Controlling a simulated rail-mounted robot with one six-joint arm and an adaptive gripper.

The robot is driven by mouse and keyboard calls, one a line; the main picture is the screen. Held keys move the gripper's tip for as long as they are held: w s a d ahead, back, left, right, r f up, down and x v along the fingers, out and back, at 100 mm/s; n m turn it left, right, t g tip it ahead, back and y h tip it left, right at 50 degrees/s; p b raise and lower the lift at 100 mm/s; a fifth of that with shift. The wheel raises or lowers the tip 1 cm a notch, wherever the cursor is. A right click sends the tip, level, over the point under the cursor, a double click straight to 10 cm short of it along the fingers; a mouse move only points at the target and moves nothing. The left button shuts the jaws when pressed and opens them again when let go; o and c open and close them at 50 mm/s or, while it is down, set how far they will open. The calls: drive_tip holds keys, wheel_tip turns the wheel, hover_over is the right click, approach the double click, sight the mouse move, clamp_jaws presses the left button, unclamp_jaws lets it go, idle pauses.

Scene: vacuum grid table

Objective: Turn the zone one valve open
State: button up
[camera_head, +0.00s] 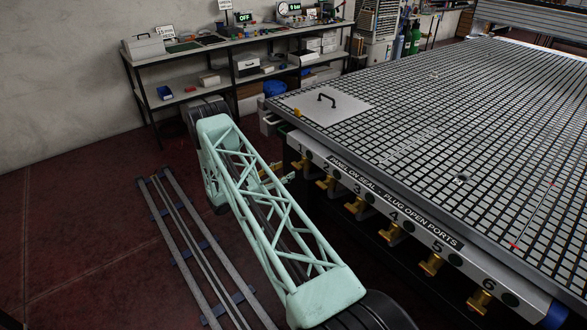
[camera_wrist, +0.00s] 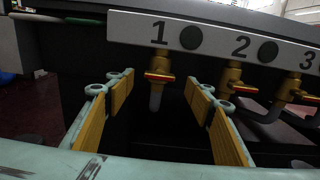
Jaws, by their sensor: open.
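The zone one valve (camera_wrist: 160,68) is a brass body with a red handle, under the number 1 on the white panel (camera_wrist: 204,38). A pale pipe end hangs below it. The handle looks roughly crosswise, though its exact angle is hard to tell. In the head view the valve (camera_head: 300,164) is small, at the panel's far left end. My gripper (camera_wrist: 159,86) is open, with yellow-padded fingers either side of the valve in the wrist view. Nothing is between the pads except the valve beyond them; I cannot tell the remaining depth. My gripper also shows, partly hidden, in the head view (camera_head: 277,173).
Valve two (camera_wrist: 231,80) and valve three (camera_wrist: 289,84) hang close to the right. The gridded table (camera_head: 430,130) stands above the panel and bears a grey plate with a black handle (camera_head: 326,98). A workbench (camera_head: 215,48) stands along the wall.

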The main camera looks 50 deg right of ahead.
sight(294, 166)
drive_tip(key=shift+b+x, duration=0.35)
drive_tip(key=shift+x, duration=2.7)
drive_tip(key=shift+c, duration=0.7)
drive_tip(key=c, duration=0.7)
